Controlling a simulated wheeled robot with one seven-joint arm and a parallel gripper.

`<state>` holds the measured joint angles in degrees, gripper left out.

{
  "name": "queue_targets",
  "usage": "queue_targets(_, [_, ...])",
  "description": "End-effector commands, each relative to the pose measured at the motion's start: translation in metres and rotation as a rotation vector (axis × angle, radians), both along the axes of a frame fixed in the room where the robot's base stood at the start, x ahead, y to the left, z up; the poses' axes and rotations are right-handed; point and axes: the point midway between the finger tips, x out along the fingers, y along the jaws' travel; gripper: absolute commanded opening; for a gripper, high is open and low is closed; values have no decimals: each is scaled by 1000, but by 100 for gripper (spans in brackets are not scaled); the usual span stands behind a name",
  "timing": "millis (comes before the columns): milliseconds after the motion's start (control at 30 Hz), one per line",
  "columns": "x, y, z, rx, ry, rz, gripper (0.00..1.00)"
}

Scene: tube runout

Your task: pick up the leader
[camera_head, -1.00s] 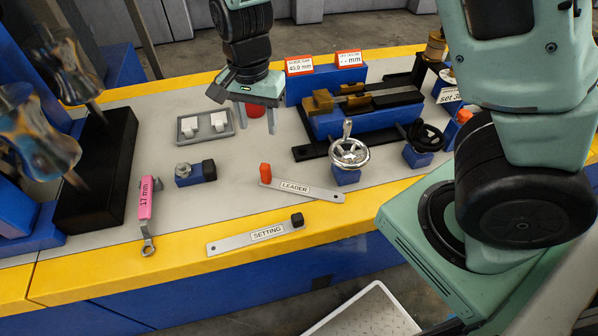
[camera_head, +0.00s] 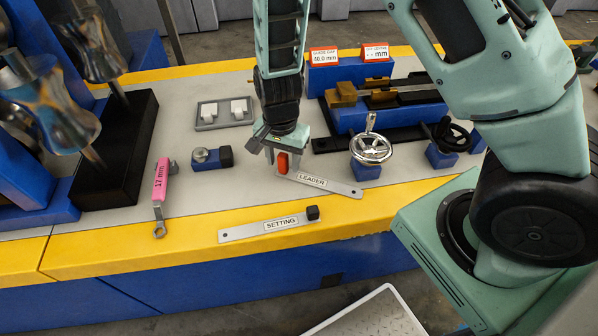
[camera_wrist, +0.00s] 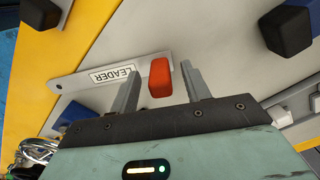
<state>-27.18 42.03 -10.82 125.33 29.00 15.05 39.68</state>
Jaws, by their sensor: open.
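The leader (camera_head: 335,187) is a flat grey strip with a "LEADER" label and an upright orange-red block (camera_head: 283,163) at its left end. It lies on the grey bench top. My gripper (camera_head: 283,157) points down over the block end, fingers open. In the wrist view the block (camera_wrist: 160,78) stands between the two open fingers (camera_wrist: 162,88), with a gap on each side. The strip (camera_wrist: 80,83) runs off to the left there. I cannot tell exactly how far the fingertips are above the bench.
The setting strip (camera_head: 240,233) with a black block lies in front on the yellow edge. A pink-handled 17 mm wrench (camera_head: 161,185), a small blue block fixture (camera_head: 210,159) and a grey tray (camera_head: 224,113) are to the left.

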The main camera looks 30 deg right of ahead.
Motion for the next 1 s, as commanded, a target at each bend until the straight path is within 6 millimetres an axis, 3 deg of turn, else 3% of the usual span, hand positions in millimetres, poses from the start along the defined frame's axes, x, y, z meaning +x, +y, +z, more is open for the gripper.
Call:
queue_targets(133, [0, 0, -15, 1, -1, -1, 47])
queue_targets(400, [1, 0, -17, 1, -2, 0, 44])
queue_targets(567, [1, 0, -17, 1, -2, 0, 0])
queue_targets(1000, [1, 0, -10, 0, -4, 0, 0])
